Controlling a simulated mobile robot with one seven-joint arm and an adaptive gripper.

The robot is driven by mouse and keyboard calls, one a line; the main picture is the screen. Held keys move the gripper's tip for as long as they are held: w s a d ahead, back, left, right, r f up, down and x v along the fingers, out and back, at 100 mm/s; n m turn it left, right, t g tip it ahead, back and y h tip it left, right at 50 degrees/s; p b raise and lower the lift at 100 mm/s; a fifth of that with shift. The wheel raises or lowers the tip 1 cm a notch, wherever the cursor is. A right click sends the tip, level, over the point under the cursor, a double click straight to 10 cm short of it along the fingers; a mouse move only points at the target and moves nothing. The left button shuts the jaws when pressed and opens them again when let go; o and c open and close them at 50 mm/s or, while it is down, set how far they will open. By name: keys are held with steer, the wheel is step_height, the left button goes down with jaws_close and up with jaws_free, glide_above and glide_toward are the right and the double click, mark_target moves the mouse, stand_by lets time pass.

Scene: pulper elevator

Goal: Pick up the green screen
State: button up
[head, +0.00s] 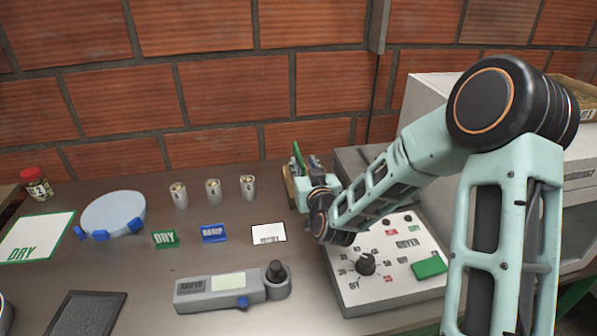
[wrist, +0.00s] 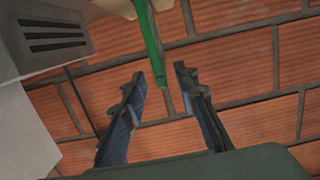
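The green screen (head: 298,154) stands edge-on at the back of the bench, rising beside my gripper (head: 312,164). In the wrist view the green screen (wrist: 149,38) is a narrow green strip, its lower end reaching between the fingertips of my gripper (wrist: 160,75). The two dark fingers are apart, with a gap on both sides of the strip, so I see no grip on it. A tan wooden holder (head: 290,186) shows at the screen's foot in the head view; my gripper and wrist hide much of the screen and holder.
A grey control box (head: 377,285) with a knob and green button lies under my arm. Three small metal cylinders (head: 213,191), DRY and DAMP signs, a white card (head: 268,234) and a handheld meter (head: 220,291) are on the bench. A brick wall (head: 227,90) rises behind.

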mark_target(298, 157)
steer(key=shift+f+p+x, duration=0.15)
steer(key=shift+x, duration=1.35)
steer(key=shift+f+p+x, duration=0.15)
steer(key=shift+x, duration=1.4)
steer(key=shift+s+a, duration=0.1)
steer(key=shift+a, duration=0.1)
jaws_close()
